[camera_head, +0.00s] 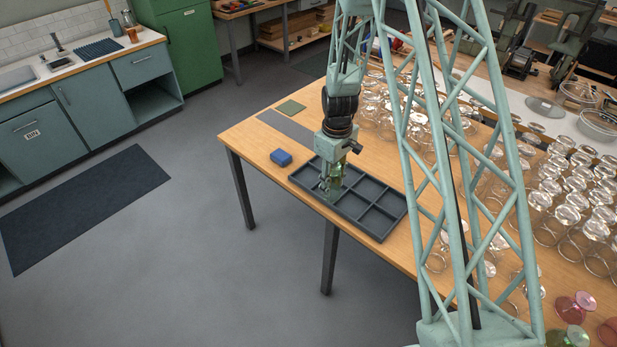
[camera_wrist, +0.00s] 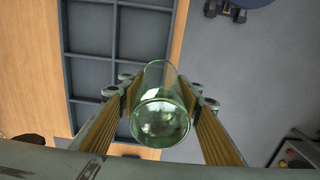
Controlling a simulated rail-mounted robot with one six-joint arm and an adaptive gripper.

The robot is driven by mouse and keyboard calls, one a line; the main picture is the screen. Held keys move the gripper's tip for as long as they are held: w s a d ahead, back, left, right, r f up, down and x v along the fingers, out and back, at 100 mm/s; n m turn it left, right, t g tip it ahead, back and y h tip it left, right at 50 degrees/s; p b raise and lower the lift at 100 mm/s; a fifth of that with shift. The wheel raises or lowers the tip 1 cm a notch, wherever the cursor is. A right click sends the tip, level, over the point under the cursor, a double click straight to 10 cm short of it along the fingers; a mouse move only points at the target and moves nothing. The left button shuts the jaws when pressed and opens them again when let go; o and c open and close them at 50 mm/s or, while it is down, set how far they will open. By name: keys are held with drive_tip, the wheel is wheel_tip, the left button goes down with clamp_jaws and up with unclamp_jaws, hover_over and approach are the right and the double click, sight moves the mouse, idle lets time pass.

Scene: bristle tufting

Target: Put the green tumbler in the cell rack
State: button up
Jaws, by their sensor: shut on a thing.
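The green tumbler (camera_wrist: 160,115) is clear green glass and sits between the brown-padded fingers of my gripper (camera_wrist: 161,95) in the wrist view. My gripper is shut on it. In the head view, the tumbler (camera_head: 336,182) is partly hidden by the fingers. The dark grey cell rack (camera_head: 379,239) lies on the wooden table and has several open cells. My gripper is over the rack's left part, near the table's front edge. The rack (camera_wrist: 115,30) also shows behind the tumbler in the wrist view. I cannot tell how far the tumbler's base is from the cell floor.
A blue block (camera_head: 281,157) lies left of the rack. A green pad (camera_head: 290,108) and a grey strip (camera_head: 287,127) lie farther back. Many clear glasses (camera_head: 549,200) crowd the table's right side. The rack's right cells look empty.

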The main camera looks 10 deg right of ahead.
idle(0.3)
drive_tip(key=w+a, duration=0.2)
drive_tip(key=w, duration=0.5)
drive_tip(key=w+a+f+p, duration=0.1)
drive_tip(key=w+a, duration=0.2)
drive_tip(key=w, duration=0.5)
drive_tip(key=shift+w+f, duration=0.15)
drive_tip(key=shift+f, duration=0.1)
drive_tip(key=shift+f+p, duration=0.15)
drive_tip(key=shift+p, duration=0.15)
drive_tip(key=shift+f, duration=1.65)
drive_tip(key=shift+f, duration=0.1)
drive_tip(key=o, duration=1)
